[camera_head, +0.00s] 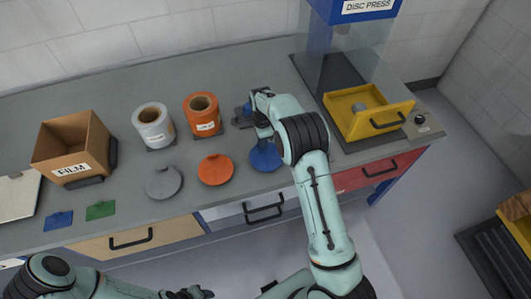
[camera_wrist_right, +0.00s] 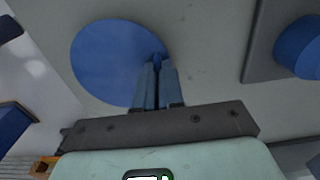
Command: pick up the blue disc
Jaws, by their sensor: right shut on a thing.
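The blue disc (camera_head: 265,157) is near the front edge of the counter, below my right gripper (camera_head: 264,136). In the right wrist view the blue disc (camera_wrist_right: 105,62) is flat and round, and the fingers (camera_wrist_right: 157,65) are shut on the small raised piece at its right side. I cannot tell whether the disc rests on the counter or is slightly above it. My left gripper (camera_head: 190,293) shows only in part at the bottom edge, and its fingers are unclear.
Orange (camera_head: 215,169) and grey (camera_head: 163,182) discs lie to the left. Grey (camera_head: 153,127) and orange (camera_head: 203,115) rolls stand behind them; a blue roll (camera_wrist_right: 300,47) is partly hidden by my arm. The FILM box (camera_head: 72,150) is far left, the yellow drawer (camera_head: 365,108) right.

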